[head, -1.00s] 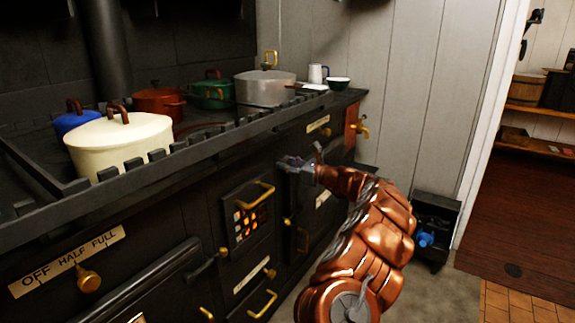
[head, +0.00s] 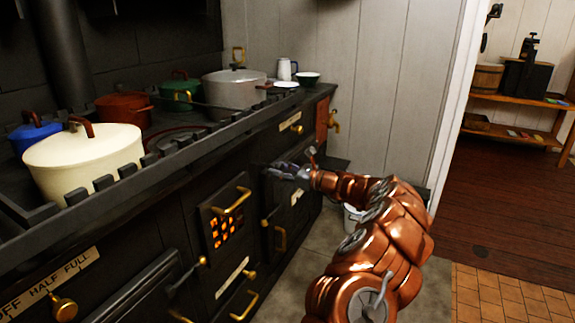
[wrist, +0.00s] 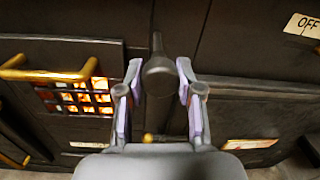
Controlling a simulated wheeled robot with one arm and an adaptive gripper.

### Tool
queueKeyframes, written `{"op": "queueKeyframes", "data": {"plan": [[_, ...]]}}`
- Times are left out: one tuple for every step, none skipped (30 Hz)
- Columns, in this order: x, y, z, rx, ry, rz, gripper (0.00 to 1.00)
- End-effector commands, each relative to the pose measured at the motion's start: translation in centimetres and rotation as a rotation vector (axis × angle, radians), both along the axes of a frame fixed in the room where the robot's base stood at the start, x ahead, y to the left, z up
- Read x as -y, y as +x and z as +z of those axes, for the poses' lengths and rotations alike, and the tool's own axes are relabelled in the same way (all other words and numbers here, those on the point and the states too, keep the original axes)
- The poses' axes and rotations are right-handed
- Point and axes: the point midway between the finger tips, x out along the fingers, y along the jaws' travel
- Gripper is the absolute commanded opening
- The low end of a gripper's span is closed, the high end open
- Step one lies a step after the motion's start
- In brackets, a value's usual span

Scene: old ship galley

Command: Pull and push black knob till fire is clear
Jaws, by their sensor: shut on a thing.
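The black knob (wrist: 158,70) sits between the two fingers of my gripper (wrist: 159,95) in the wrist view, with its narrow stem pointing up in the picture. My gripper is shut on it. In the head view my gripper (head: 287,170) is at the stove front, right of the fire grate, and the knob is too dark and covered to make out. The fire (head: 226,232) glows orange behind the small square openings of the grate door. It also glows left of my gripper in the wrist view (wrist: 78,97), with a brass handle (wrist: 45,75) in front.
The dark stove (head: 150,215) fills the left side, with brass handles sticking out. A cream pot (head: 85,155) and several other pots stand on top behind a raised rail. A bucket (head: 352,220) stands behind my arm. Open floor (head: 480,240) lies to the right.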

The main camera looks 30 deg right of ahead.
Motion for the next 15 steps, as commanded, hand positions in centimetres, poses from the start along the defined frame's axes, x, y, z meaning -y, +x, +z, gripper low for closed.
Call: {"op": "queueKeyframes", "data": {"plan": [[0.0, 0.01, -0.04, 0.0, 0.0, -0.001, 0.0], [0.0, 0.02, -0.05, 0.0, 0.0, -0.001, 0.0], [-0.01, 0.03, -0.05, 0.0, 0.0, 0.0, 0.0], [-0.01, 0.04, -0.06, 0.0, 0.0, -0.001, 0.0], [-0.02, 0.03, -0.05, 0.0, 0.0, 0.0, 0.0], [-0.01, 0.04, -0.05, 0.0, 0.0, 0.0, 0.0], [-0.03, 0.04, -0.05, 0.0, 0.0, 0.0, 0.0], [-0.03, 0.04, -0.05, 0.0, -0.001, 0.0, 0.39], [-0.03, 0.04, -0.04, 0.0, 0.0, 0.0, 0.43], [-0.02, 0.05, -0.04, 0.0, -0.001, 0.0, 0.46], [-0.01, 0.04, -0.04, 0.0, 0.0, 0.0, 0.49], [0.0, 0.03, -0.04, 0.0, -0.001, 0.0, 0.53], [0.0, 0.03, -0.03, 0.0, -0.001, 0.0, 0.56], [0.01, 0.03, -0.03, 0.0, 0.0, 0.0, 0.6], [0.07, 0.0, -0.02, 0.001, -0.001, -0.001, 0.62]]}}
